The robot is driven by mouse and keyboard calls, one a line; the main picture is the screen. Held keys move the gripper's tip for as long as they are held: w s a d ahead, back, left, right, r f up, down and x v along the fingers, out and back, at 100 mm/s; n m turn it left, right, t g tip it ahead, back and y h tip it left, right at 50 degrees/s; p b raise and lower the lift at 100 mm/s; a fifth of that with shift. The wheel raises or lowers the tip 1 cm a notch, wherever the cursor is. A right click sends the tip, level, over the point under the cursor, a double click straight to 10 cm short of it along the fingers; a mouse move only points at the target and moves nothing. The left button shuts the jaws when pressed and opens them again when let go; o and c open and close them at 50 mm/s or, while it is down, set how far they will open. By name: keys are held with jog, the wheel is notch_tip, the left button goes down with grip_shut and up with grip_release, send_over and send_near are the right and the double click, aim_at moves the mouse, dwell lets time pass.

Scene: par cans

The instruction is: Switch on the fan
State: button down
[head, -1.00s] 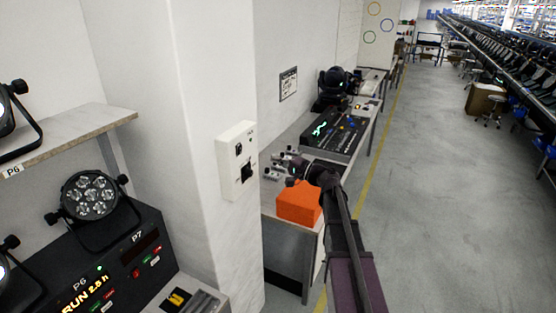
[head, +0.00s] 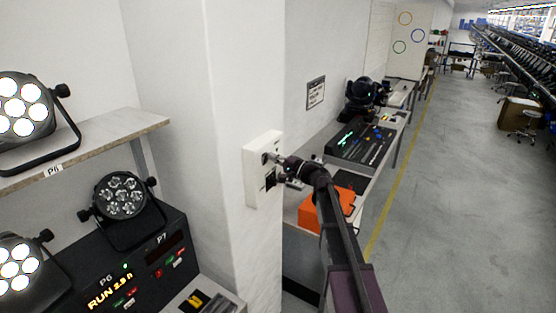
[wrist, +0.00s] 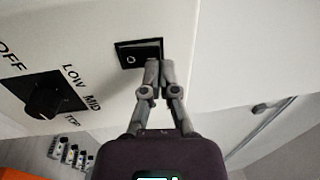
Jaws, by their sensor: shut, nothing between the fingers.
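A white control box (head: 256,186) is fixed to the side of the white pillar. In the wrist view it carries a black rocker switch (wrist: 139,52) with an O mark and a black rotary knob (wrist: 45,98) labelled OFF, LOW, MID and TOP. I cannot tell which label the knob points at. My gripper (head: 274,160) is shut and empty at the front of the box. In the wrist view its fingertips (wrist: 159,66) are at the right part of the rocker and cover a bit of it; I cannot tell whether they touch. No fan is recognisable.
An orange block (head: 318,215) sits on the bench (head: 300,243) under my arm. A mixing console (head: 360,145) and a moving-head lamp (head: 364,97) stand farther back. Par cans fill the left, with a black panel (head: 140,270) below.

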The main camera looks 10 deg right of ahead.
jog(key=shift+a, duration=0.1)
jog(key=shift+w+a+r, duration=0.2)
jog(key=shift+s+d, duration=0.1)
jog(key=shift+d, duration=0.05)
dwell(0.4)
jog(key=s+d+r+p, duration=0.2)
jog(key=s+d, duration=0.7)
jog(key=d, duration=0.1)
jog(key=shift+d, duration=0.2)
